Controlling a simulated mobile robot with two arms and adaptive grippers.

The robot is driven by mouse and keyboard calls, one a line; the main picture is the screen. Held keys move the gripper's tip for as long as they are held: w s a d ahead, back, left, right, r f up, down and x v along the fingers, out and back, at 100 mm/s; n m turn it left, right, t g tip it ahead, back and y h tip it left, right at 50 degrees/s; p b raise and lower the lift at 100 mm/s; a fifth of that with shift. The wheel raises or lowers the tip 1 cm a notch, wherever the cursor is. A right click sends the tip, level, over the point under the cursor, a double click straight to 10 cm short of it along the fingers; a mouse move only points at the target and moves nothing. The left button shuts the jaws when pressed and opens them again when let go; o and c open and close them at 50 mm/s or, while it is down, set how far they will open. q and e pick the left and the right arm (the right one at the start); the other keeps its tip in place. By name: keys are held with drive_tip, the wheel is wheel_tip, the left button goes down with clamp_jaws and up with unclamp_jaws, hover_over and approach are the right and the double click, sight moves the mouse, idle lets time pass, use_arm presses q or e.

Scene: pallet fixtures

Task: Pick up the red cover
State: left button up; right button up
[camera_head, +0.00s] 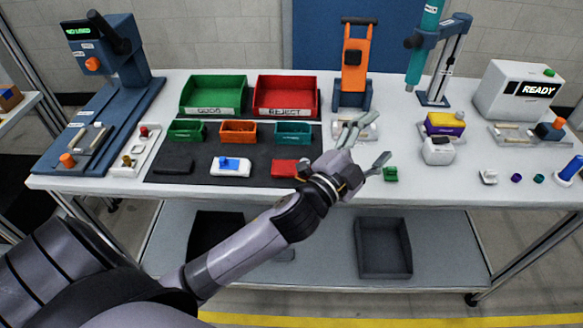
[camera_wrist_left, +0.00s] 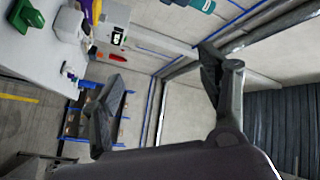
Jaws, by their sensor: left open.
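The red cover (camera_head: 284,168) lies on the dark mat (camera_head: 225,182) near the front of the bench, right of a white-and-blue part. Its right end is partly hidden by my left wrist. My left gripper (camera_head: 374,140) is open and empty, above the bench's front part, to the right of the cover. Its fingers point right, away from the cover. In the left wrist view the spread fingers (camera_wrist_left: 158,95) have nothing between them, and the red cover cannot be made out there. My right gripper is not in view.
Small green, orange and teal bins (camera_head: 238,132) stand behind the cover, with larger green and red bins (camera_head: 284,97) further back. A small green part (camera_head: 390,174) lies just beyond the gripper. An orange-framed tool (camera_head: 355,60) and a white READY box (camera_head: 518,92) stand behind.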

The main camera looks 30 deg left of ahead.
use_arm(q)
drive_tip(key=s+d+r+m+g+h, duration=0.2)
drive_tip(key=d+r+m+g+h, duration=0.45)
drive_tip(key=m, duration=0.55)
drive_tip(key=s+d+r+m+g+h, duration=0.1)
drive_tip(key=d+r+m+g+h, duration=0.25)
drive_tip(key=d+m+h, duration=0.6)
drive_tip(key=m+g+y+p, duration=0.1)
drive_tip(key=m+g+y, duration=1)
drive_tip(key=y, duration=0.9)
hover_over(289, 166)
drive_tip(key=f, duration=0.6)
drive_tip(key=f+m+t, duration=0.1)
drive_tip(key=f, duration=0.5)
drive_tip(key=f+m, duration=0.1)
drive_tip(key=f, duration=0.6)
drive_tip(key=shift+w+f+t, duration=0.1)
drive_tip(key=shift+w+t, duration=0.1)
drive_tip(key=shift+t, duration=0.1)
drive_tip(key=f, duration=0.1)
drive_tip(key=f+p, duration=0.1)
drive_tip(key=f, duration=0.1)
drive_tip(key=f+p, duration=0.1)
drive_tip(key=shift+s+d+f, duration=0.15)
drive_tip(key=shift+s+f, duration=0.15)
drive_tip(key=shift+w+f, duration=0.1)
drive_tip(key=shift+f, duration=0.5)
